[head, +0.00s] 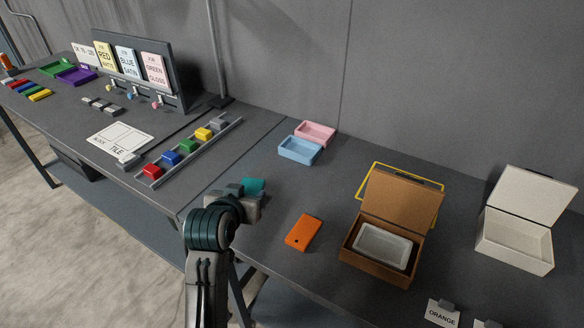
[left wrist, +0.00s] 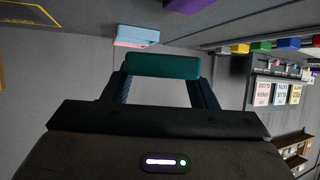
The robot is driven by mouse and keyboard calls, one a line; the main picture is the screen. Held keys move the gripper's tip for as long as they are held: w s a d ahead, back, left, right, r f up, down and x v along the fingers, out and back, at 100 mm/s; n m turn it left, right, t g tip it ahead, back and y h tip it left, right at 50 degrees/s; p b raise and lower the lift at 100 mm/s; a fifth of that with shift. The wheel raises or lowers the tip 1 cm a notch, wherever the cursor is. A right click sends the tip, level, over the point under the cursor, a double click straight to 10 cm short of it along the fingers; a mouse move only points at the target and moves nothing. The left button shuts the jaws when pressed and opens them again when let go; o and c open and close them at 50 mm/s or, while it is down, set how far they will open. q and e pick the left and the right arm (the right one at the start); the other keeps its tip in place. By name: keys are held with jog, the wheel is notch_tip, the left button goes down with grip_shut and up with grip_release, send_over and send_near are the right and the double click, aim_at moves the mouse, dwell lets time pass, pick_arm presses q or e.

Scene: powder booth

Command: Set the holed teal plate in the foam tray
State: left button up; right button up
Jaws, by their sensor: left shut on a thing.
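The teal plate (head: 253,186) is held at the tip of my left gripper (head: 240,190), above the table near its front edge. In the left wrist view the teal plate (left wrist: 148,65) spans between the two fingers of my left gripper (left wrist: 152,80), seen edge-on, so its hole does not show. The pale grey foam tray (head: 381,247) sits inside an open brown box, to the right of my left gripper, and looks empty. My right gripper is not in view.
An orange plate (head: 303,232) lies between my left gripper and the brown box (head: 378,270). Blue (head: 300,149) and pink (head: 316,132) trays stand behind. A white open box (head: 515,245) is at the right. A rail (head: 190,155) with coloured blocks lies left.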

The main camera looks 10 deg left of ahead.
pick_arm(q)
jog(key=w+d+m+h+p, duration=0.1)
jog(key=d+m+h+p, duration=0.1)
jog(key=p, duration=0.2)
jog(key=w+d+f+m+h+p, duration=0.1)
jog(key=w+d+h+p, duration=0.1)
jog(key=p, duration=0.1)
jog(key=shift+d+m+g+p, duration=0.1)
jog(key=shift+m+g+p, duration=0.3)
jog(key=p, duration=0.2)
send_over(270, 224)
notch_tip(270, 224, down, 6)
jog(key=shift+f, duration=0.1)
notch_tip(270, 224, down, 3)
jog(key=shift+f+p, duration=0.15)
jog(key=shift+p, duration=0.55)
jog(key=shift+f, duration=0.1)
